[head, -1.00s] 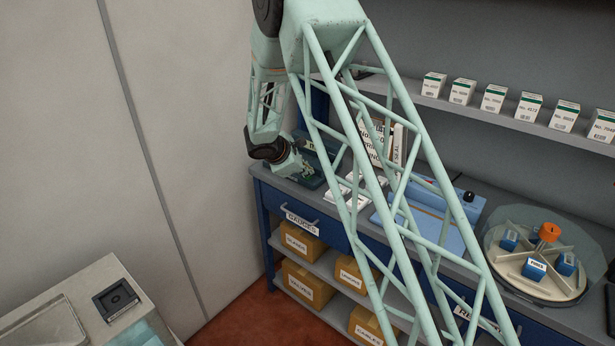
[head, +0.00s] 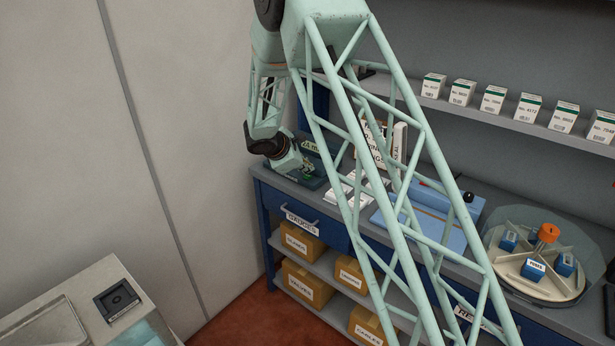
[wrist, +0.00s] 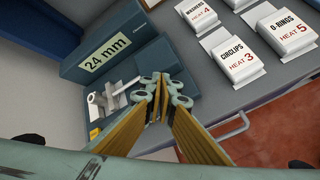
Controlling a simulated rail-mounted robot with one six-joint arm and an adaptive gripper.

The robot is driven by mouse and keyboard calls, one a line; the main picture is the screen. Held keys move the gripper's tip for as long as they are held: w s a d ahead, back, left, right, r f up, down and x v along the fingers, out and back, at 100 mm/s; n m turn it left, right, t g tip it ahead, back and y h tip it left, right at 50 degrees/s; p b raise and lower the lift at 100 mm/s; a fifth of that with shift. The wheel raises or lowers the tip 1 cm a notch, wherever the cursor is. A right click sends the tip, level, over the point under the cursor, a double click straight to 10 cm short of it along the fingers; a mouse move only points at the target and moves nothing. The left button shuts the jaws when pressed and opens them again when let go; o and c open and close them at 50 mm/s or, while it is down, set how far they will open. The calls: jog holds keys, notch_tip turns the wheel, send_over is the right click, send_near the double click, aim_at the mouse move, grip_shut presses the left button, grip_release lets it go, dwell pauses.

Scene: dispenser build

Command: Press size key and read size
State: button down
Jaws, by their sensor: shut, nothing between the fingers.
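The sizing device (wrist: 135,67) is a dark teal box with a sloped upright panel at the back of its base. Its label (wrist: 104,52) reads "24 mm" in the wrist view. In the head view the device (head: 310,150) is at the bench's left end, partly hidden by my gripper (head: 294,170). No size key can be made out clearly.
White packets marked washers (wrist: 205,15), circlips (wrist: 236,58) and O-rings (wrist: 287,33) lie right of the device. A blue machine (head: 425,210) and a round divided carousel (head: 535,265) stand further right. White boxes (head: 493,98) line the shelf above.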

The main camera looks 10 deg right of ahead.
aim_at(308, 176)
jog(key=shift+r, duration=0.1)
jog(key=shift+r+p, duration=1.05)
jog(key=shift+r, duration=1.35)
